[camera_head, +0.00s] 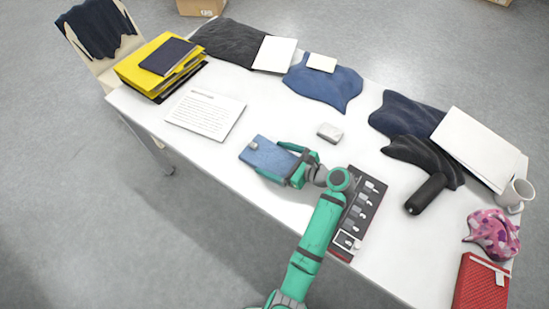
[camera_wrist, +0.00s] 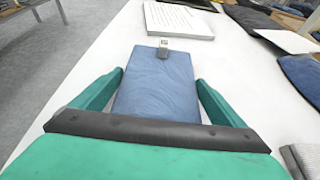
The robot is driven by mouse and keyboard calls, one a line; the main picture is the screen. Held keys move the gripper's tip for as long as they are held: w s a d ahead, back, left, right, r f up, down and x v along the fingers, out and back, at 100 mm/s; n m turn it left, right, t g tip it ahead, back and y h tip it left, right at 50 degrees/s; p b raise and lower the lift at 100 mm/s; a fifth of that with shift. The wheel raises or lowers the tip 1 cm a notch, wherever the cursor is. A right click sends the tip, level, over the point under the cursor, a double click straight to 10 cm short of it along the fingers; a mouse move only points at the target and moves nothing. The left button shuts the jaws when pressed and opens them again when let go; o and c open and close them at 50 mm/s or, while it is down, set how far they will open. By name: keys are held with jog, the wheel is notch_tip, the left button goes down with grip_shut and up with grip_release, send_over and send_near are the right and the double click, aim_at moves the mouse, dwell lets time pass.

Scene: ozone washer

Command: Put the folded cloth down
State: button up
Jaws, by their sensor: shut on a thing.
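The folded cloth (camera_head: 268,156) is a flat blue rectangle with a small pale tag at its far end. In the head view it is low over or on the white table (camera_head: 215,155), near its front edge; I cannot tell if it touches the top. My gripper (camera_head: 288,163) is shut on the cloth's near end. In the wrist view the cloth (camera_wrist: 157,85) extends forward between the two green fingers of my gripper (camera_wrist: 160,92). The cloth's near end is hidden by my gripper.
A printed sheet (camera_head: 205,114) lies beyond the cloth. A small grey block (camera_head: 330,132) is to its right. A dark panel (camera_head: 362,208) lies right of my gripper. Spread dark cloths, papers, a mug (camera_head: 515,194) and a yellow folder (camera_head: 150,65) occupy other parts. White table shows around the cloth.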

jog(key=o, duration=0.9)
jog(key=shift+f, duration=0.1)
jog(key=v, duration=1.2)
jog(key=shift+r, duration=0.2)
jog(key=shift+s+f, duration=0.1)
jog(key=shift+s, duration=0.05)
